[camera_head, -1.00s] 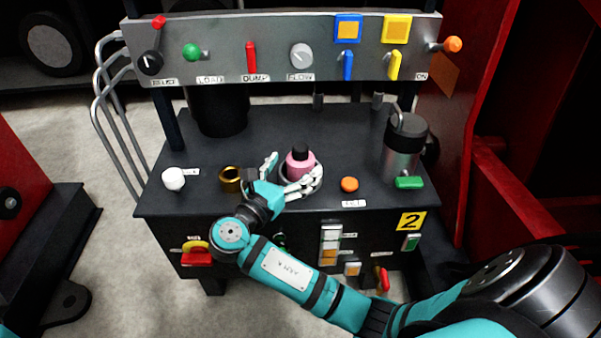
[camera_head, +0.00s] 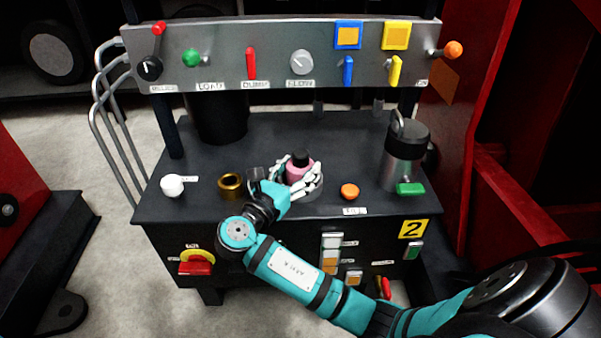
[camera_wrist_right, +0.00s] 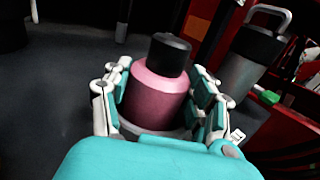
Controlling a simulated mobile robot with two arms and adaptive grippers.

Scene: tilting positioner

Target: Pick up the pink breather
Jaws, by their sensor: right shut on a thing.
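The pink breather (camera_head: 299,170) is a small pink cylinder with a black cap. It stands upright at a grey round seat (camera_head: 312,192) on the black bench top. My right gripper (camera_head: 297,177) is around it, with a finger on each side. In the right wrist view the breather (camera_wrist_right: 157,95) sits between the teal finger pads of the gripper (camera_wrist_right: 162,100), which is shut on it. The breather's lower edge is partly hidden by the hand. My left gripper is not in view.
A brass ring (camera_head: 231,186) and a white knob (camera_head: 172,186) are to the left. An orange button (camera_head: 349,191) and a metal canister (camera_head: 404,155) are to the right. A control panel (camera_head: 275,60) with levers spans the back.

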